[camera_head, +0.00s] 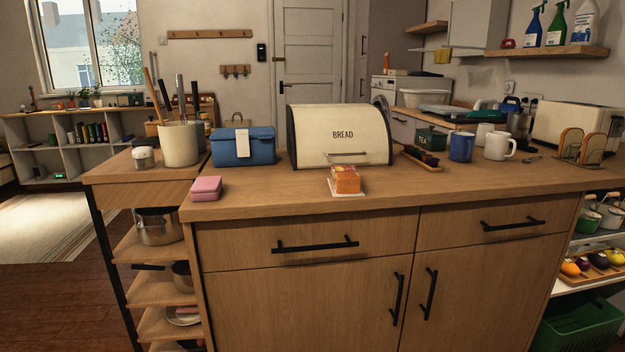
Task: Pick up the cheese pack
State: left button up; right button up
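An orange block-shaped pack (345,179), which looks like the cheese pack, sits on a thin white sheet or board (347,194) near the front edge of the wooden counter. It stands just in front of the cream bread bin (340,135). Its label is too small to read. Neither of my grippers shows in the head view.
A pink box (206,188) lies at the counter's front left corner, with a blue box (243,146) behind it. A utensil pot (180,144) stands further left. Mugs (498,146) and a toaster (574,127) stand right. The counter's front right is clear.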

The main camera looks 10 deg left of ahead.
aim_at(345, 181)
jog(key=u, duration=0.25)
jog(key=i, duration=0.75)
jog(key=u, duration=0.7)
